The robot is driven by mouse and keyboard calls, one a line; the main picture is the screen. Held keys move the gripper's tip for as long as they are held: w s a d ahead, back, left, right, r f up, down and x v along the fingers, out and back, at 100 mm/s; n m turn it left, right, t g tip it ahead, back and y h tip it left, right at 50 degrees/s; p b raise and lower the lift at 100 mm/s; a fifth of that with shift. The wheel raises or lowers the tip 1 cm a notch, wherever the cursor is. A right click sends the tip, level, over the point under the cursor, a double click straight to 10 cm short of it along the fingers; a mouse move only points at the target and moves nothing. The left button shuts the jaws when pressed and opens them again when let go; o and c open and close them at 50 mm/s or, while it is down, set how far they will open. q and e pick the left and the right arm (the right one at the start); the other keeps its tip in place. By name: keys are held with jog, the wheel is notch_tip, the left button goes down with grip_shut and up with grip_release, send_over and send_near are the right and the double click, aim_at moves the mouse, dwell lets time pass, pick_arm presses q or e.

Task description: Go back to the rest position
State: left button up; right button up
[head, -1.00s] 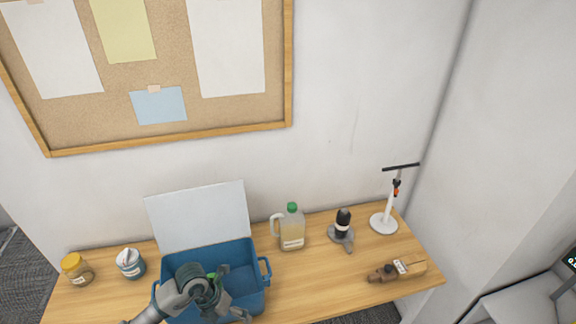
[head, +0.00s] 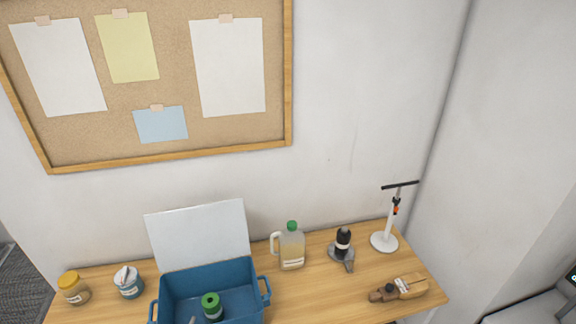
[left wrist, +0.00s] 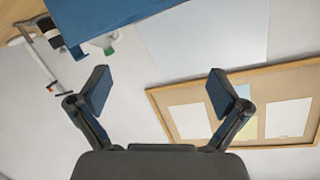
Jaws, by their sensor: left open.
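My left gripper (left wrist: 158,92) shows in the left wrist view, with its two fingers spread apart and nothing between them. In the head view the arm is out of sight, apart from a small grey piece at the bottom edge that I cannot identify. The blue box (head: 240,277) stands on the wooden table with its white lid (head: 200,236) raised. A green-topped item (head: 211,301) is inside the box. Part of the blue box also shows at the top of the left wrist view (left wrist: 105,18). My right gripper is in neither view.
The wooden table (head: 330,293) also holds a yellow-lidded jar (head: 74,288), a blue-and-white can (head: 128,283), a jug with a green cap (head: 291,247), a black-and-grey tool (head: 343,248), a white stand (head: 385,240) and a brown tool (head: 398,288). A cork board (head: 170,90) hangs on the wall.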

pick_arm(q)
jog(key=s+f+n+g, duration=0.2)
jog(key=s+f+g, duration=1)
jog(key=s+f, duration=0.6)
jog(key=s+f+g, duration=0.1)
jog(key=s+f, duration=0.2)
jog(key=f, duration=1.1)
jog(key=s+f, duration=0.3)
jog(key=f, duration=1.1)
jog(key=s+a+f+g, duration=0.1)
jog(key=s+a+f, duration=0.2)
jog(key=s+f, duration=0.9)
jog(key=s, duration=0.4)
jog(key=shift+s+a+f+h, duration=0.2)
jog(key=shift+f+h, duration=0.1)
jog(key=shift+f, duration=0.1)
jog(key=shift+c, duration=0.3)
